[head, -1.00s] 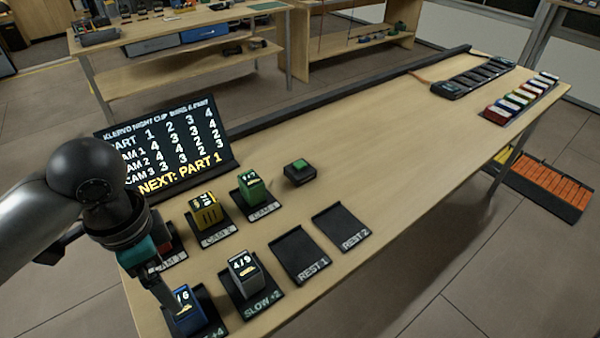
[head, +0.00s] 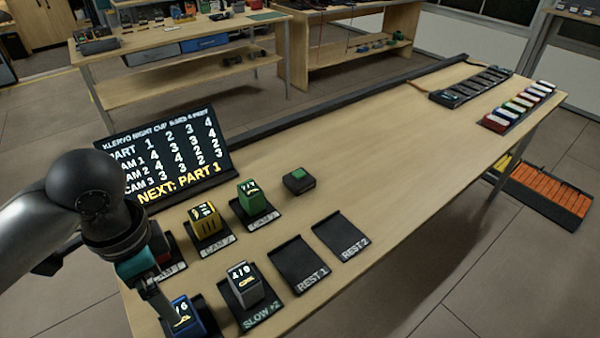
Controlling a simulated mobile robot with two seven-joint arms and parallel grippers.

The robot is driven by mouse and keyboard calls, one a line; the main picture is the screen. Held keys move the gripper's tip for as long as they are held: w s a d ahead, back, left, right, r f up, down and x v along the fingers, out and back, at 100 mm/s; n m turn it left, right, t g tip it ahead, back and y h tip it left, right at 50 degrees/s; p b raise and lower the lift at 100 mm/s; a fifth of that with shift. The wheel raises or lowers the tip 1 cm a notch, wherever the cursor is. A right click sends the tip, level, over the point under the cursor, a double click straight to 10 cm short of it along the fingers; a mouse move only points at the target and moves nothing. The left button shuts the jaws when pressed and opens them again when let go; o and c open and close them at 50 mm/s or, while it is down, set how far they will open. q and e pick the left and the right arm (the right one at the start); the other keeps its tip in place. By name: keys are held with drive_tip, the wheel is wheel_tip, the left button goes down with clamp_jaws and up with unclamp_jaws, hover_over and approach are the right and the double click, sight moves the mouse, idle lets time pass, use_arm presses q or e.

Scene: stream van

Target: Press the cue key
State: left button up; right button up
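The likely cue key, a small black box with a green top (head: 298,180), sits on the wooden table (head: 400,163) in the head view, right of the black scoreboard (head: 165,155) reading "NEXT: PART 1". My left gripper (head: 168,308) points down at the near left, by a blue block (head: 183,314) with a lit display. It is well apart from the green-topped box. Its fingers are seen edge-on, and whether they hold the blue block is unclear. My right gripper is not in view.
A yellow block (head: 205,222) and a green block (head: 254,201) stand on labelled pads; a grey block (head: 243,284) is on "SLOW". The pads REST 1 (head: 298,264) and REST 2 (head: 341,235) are empty. A rack of coloured blocks (head: 518,107) stands far right. Mid-table is clear.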

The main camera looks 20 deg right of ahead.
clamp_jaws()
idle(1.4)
